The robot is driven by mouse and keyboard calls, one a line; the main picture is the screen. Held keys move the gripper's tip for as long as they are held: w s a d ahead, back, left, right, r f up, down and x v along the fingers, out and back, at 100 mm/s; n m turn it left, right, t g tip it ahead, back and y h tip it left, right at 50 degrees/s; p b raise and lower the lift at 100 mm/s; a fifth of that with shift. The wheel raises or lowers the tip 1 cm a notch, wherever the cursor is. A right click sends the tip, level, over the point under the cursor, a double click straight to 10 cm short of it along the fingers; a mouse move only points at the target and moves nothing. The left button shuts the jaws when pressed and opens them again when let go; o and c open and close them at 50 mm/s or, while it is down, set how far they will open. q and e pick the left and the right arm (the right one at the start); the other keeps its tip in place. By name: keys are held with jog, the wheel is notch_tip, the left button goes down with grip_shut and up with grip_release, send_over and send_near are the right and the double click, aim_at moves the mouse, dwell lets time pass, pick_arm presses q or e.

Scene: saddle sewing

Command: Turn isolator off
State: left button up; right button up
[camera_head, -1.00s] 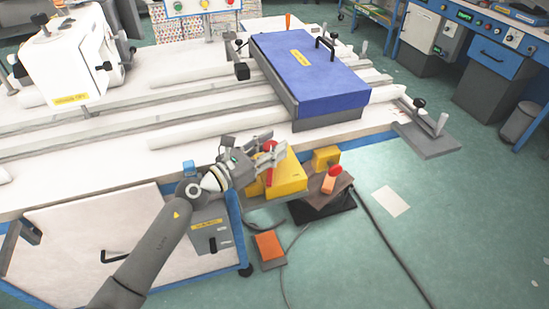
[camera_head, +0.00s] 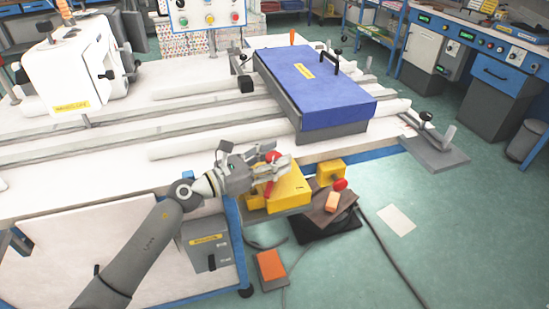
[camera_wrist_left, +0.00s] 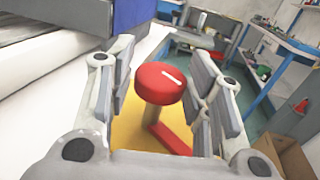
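A yellow box (camera_head: 289,193) at the table's front edge carries a round red knob (camera_head: 272,156) and a red bar; I cannot read a label naming it the isolator. My left gripper (camera_head: 283,167) is at this box, its fingers on either side of the red knob. In the left wrist view the knob (camera_wrist_left: 160,83), with a white mark on top, stands between the spread fingers with gaps on both sides. The red bar (camera_wrist_left: 170,139) lies below it on the yellow surface. The fingers partly hide the box in the head view. My right gripper is not in view.
A grey box (camera_head: 213,263) with a yellow label hangs below the table edge. A smaller yellow block (camera_head: 330,171) and a brown block (camera_head: 322,213) sit to the right. An orange pedal (camera_head: 271,264) and cables lie on the floor. A blue-covered box (camera_head: 315,85) stands on the table.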

pick_arm(q)
jog(key=shift+o, duration=0.5)
jog(key=shift+a, duration=0.15)
jog(key=v, duration=1.1)
jog(key=shift+s+a, duration=0.25)
jog(key=shift+a, duration=0.05)
